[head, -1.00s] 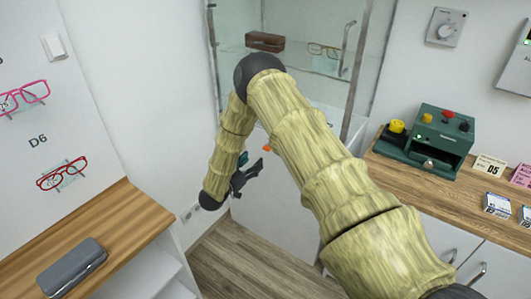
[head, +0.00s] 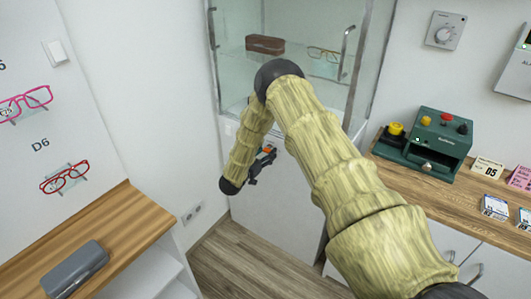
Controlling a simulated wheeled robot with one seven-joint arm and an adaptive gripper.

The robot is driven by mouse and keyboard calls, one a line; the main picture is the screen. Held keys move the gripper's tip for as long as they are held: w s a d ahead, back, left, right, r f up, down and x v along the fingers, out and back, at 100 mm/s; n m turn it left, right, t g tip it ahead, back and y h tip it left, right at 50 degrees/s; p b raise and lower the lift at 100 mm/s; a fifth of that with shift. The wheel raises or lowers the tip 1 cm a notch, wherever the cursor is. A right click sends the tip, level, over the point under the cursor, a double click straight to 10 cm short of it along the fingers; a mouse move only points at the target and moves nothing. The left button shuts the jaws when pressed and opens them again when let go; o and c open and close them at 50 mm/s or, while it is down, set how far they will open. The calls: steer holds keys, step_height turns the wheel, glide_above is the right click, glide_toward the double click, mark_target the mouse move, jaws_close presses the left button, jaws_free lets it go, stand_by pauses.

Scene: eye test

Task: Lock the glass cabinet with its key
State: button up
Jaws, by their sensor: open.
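The glass cabinet (head: 285,200) stands at the back centre, with glass above a white lower body. A metal handle (head: 346,45) shows on its right side and another (head: 211,28) on its left. I cannot tell whether its doors are fully shut. A small orange piece (head: 267,149), possibly the key's head, shows at the cabinet front; its shape is too small to make out. My gripper (head: 268,165) is open, right beside and just below the orange piece. I cannot tell whether they touch. My arm hides part of the cabinet front.
Inside the cabinet are a brown case (head: 265,45) and glasses (head: 323,53). A wooden counter (head: 440,190) at right carries a green machine (head: 440,138) and small cards. A left shelf (head: 120,225) holds a grey case (head: 75,268). Floor shows between them.

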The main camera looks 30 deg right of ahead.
steer(key=shift+c, duration=0.2)
steer(key=c, duration=1)
steer(key=shift+n, duration=0.3)
steer(key=shift+a+n+b, duration=0.15)
steer(key=shift+n+b, duration=0.7)
steer(key=shift+n, duration=7.55)
steer(key=shift+w, duration=0.1)
